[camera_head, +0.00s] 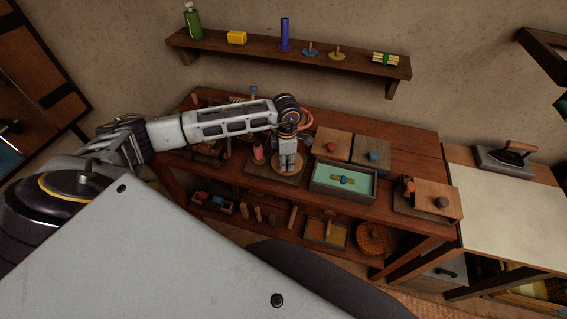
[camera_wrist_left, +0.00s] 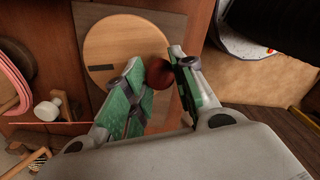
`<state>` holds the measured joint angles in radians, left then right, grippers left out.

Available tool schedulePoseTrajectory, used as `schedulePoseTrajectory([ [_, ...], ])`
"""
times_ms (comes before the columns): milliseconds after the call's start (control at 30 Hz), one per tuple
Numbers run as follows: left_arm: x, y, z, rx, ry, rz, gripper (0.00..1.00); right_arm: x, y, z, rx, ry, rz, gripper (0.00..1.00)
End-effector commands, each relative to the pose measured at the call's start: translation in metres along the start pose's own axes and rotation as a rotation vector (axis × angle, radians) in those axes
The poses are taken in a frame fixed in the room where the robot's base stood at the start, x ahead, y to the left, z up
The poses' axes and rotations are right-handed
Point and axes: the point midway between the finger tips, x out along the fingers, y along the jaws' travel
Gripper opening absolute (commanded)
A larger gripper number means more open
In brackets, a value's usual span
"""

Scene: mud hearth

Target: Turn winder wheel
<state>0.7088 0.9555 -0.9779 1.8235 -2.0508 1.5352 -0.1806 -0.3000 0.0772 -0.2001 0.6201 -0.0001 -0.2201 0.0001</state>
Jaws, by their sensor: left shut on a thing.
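The winder wheel (camera_wrist_left: 112,40) is a round, light wooden disc with a dark slot, lying flat on a dark wooden base (camera_wrist_left: 188,12). A dark red knob (camera_wrist_left: 160,73) stands near the wheel's edge. My left gripper (camera_wrist_left: 160,82) is shut on this knob, with one green-padded finger on each side. In the head view my left gripper (camera_head: 287,158) points down over the wheel (camera_head: 289,171) and hides much of it. My right gripper is not in view.
A tray with a green inside (camera_head: 343,182) stands just right of the wheel. Wooden blocks with knobs (camera_head: 372,153) are behind it. A pink coil (camera_wrist_left: 12,80) and a white spool (camera_wrist_left: 48,110) lie left in the wrist view. A wall shelf (camera_head: 300,57) runs above.

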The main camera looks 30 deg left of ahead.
Motion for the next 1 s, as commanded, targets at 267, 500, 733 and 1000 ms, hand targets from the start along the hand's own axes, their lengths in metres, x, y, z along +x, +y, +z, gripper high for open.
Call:
schedulePoseTrajectory([
  [267,0.001,0.000,0.010,-0.203,-0.004,0.003,0.03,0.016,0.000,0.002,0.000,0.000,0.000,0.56],
  [500,0.001,0.001,0.018,-0.384,-0.004,0.002,0.03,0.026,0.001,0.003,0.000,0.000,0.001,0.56],
  [733,0.000,0.003,0.026,-0.560,-0.005,0.002,0.03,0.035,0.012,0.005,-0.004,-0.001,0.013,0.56],
  [1000,0.000,0.007,0.033,-0.764,-0.004,0.002,0.03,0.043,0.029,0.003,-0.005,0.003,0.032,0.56],
])
